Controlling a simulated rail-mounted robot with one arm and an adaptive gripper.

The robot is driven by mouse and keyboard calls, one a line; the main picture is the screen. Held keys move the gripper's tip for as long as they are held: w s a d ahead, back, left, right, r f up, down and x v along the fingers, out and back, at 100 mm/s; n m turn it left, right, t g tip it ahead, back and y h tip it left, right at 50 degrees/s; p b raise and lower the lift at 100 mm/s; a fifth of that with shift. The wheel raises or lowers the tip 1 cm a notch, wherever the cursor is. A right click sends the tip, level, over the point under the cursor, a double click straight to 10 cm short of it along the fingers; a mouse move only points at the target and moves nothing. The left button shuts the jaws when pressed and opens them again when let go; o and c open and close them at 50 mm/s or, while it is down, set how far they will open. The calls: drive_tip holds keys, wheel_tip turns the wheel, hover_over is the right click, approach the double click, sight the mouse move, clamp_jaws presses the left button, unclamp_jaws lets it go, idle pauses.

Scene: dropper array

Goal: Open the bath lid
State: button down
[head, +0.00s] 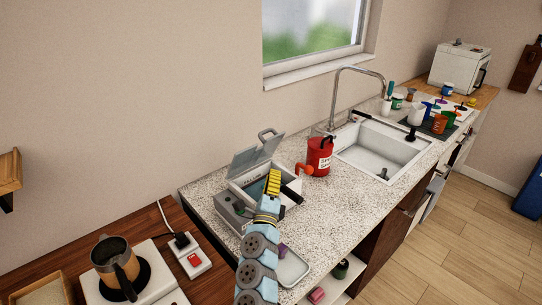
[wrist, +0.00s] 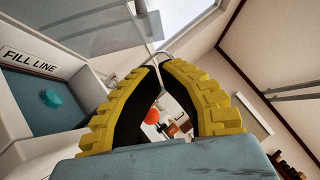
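The bath (head: 236,198) is a grey-white box on the speckled counter. Its grey, see-through lid (head: 254,156) stands raised and tilted back over the rear side, with a loop handle (head: 268,133) at its top edge. My gripper (head: 274,174), with yellow ribbed fingers, is over the bath's right part, in front of the lid. In the wrist view its fingers (wrist: 158,68) come together at the tips with nothing visible between them. The wrist view shows the bath's inner wall with a FILL LINE label (wrist: 28,60) and a teal round piece (wrist: 52,99). My fingers hide part of the bath.
A red canister (head: 319,158) with an orange-red part stands right of the bath. A sink (head: 380,150) with a tall tap lies beyond. A white tray (head: 293,268) is at the front edge.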

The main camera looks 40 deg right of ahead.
sight(279, 139)
drive_tip(key=shift+w+d+f+t+y, duration=0.35)
drive_tip(key=shift+w+d+y, duration=0.15)
drive_tip(key=shift+d+y, duration=0.1)
drive_tip(key=shift+w, duration=0.15)
drive_tip(key=shift+b+x, duration=0.4)
drive_tip(key=shift+x, duration=3.9)
drive_tip(key=shift+w+d+r, duration=0.15)
drive_tip(key=shift+w+d, duration=0.1)
drive_tip(key=shift+d+r, duration=0.1)
drive_tip(key=shift+d, duration=0.05)
drive_tip(key=shift+w, duration=0.1)
drive_tip(key=shift+r, duration=0.1)
